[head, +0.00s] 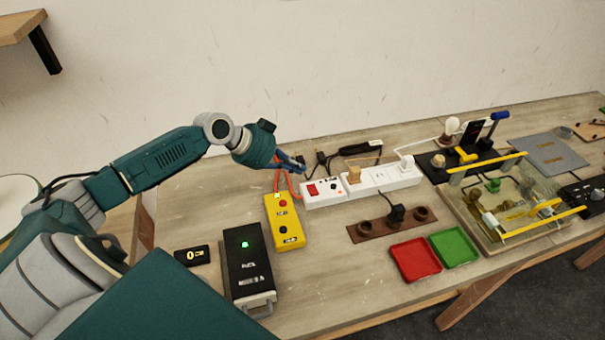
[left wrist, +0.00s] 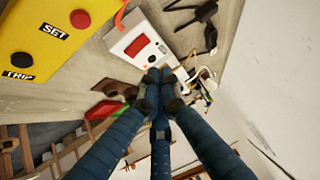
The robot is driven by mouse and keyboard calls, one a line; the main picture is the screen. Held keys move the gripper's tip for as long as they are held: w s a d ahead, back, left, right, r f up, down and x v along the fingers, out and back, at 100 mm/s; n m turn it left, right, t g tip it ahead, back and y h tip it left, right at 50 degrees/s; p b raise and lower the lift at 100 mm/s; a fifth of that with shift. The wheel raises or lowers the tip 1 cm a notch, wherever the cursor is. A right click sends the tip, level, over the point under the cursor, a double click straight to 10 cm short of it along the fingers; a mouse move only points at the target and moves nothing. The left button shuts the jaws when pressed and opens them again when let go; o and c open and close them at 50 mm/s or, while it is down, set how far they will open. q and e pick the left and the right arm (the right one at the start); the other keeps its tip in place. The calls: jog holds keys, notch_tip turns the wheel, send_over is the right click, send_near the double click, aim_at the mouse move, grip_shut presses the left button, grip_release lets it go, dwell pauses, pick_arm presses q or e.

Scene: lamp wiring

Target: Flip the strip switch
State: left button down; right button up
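The white power strip (head: 335,196) lies on the bench, with a red switch (head: 313,189) at its left end. My left gripper (head: 303,169) hangs just above and behind that end. In the left wrist view the red switch (left wrist: 137,46) sits on the strip (left wrist: 121,44), a little up and left of the gripper's fingertips (left wrist: 159,75). The fingers are drawn together at their tips with nothing seen between them. I cannot tell whether they touch the strip. My right gripper is not in view.
A yellow box (head: 286,220) with buttons and a black box (head: 247,262) with a green light stand left of the strip. A brown holder (head: 368,231), red tray (head: 414,260) and green tray (head: 455,247) lie in front. Dark cables (head: 355,150) lie behind.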

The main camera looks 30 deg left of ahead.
pick_arm(q)
jog(key=b+v, duration=0.1)
jog(key=v, duration=0.5)
jog(key=shift+w+a+r+b, duration=0.2)
jog(key=shift+w+r+b, duration=0.1)
jog(key=shift+b, duration=0.05)
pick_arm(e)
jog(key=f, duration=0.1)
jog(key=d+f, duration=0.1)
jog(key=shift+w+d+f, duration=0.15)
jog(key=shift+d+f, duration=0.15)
pick_arm(q)
jog(key=shift+d, duration=0.1)
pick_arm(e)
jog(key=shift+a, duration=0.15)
